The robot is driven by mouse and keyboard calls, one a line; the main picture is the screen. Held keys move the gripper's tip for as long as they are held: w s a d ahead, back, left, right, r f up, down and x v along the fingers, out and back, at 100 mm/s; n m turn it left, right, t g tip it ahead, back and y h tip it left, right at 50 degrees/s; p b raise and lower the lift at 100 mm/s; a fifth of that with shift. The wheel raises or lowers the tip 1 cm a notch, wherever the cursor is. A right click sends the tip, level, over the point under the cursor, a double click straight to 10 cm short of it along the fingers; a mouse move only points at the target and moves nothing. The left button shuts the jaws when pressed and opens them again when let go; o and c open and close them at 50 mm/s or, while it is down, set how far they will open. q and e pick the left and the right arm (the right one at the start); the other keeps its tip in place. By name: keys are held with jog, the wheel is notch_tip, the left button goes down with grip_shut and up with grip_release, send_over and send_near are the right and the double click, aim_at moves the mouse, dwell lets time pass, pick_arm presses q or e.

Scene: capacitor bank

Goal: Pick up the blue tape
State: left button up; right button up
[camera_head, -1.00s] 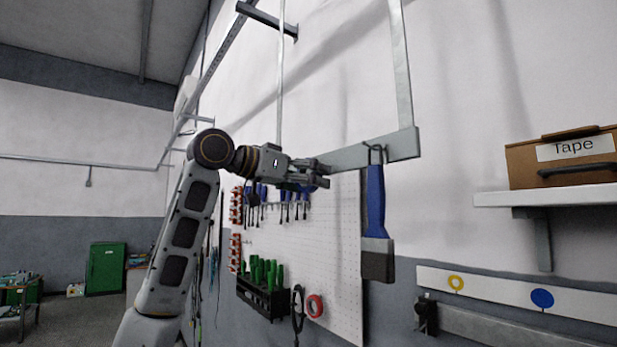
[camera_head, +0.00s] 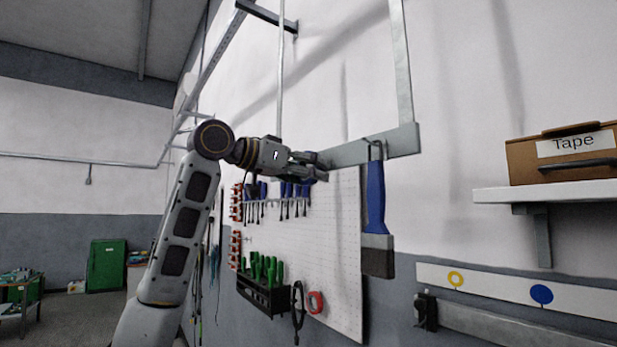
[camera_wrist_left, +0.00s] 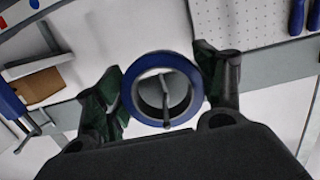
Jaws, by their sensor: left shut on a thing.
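The blue tape (camera_wrist_left: 160,58) is a ring seen face-on between the two fingers of my left gripper (camera_wrist_left: 162,88) in the left wrist view. The fingers are shut on its opposite sides. A grey peg or hook shows through its hole; I cannot tell whether the ring still hangs on it. In the head view my left gripper (camera_head: 320,167) is in front of the left end of a grey metal bar, and the tape is not clearly visible there. My right gripper is out of view.
The grey bar (camera_head: 350,155) carries a blue-handled brush (camera_head: 376,200) on a hook, right of my gripper. A pegboard (camera_head: 335,240) with tools is below. A brown box labelled Tape (camera_head: 560,155) stands on a white shelf (camera_head: 550,191) at the right.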

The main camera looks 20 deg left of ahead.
pick_arm(q)
jog(key=shift+r, duration=1.25)
jog(key=shift+s+a+b, duration=0.25)
jog(key=shift+s+b, duration=0.05)
jog(key=shift+b, duration=0.05)
jog(key=f+b+v, duration=0.2)
jog(key=b+v, duration=0.2)
jog(key=v, duration=1.3)
jog(key=shift+s+f+b, duration=0.25)
jog(key=shift+b, duration=0.05)
jog(key=shift+a, duration=0.1)
jog(key=shift+w, duration=0.1)
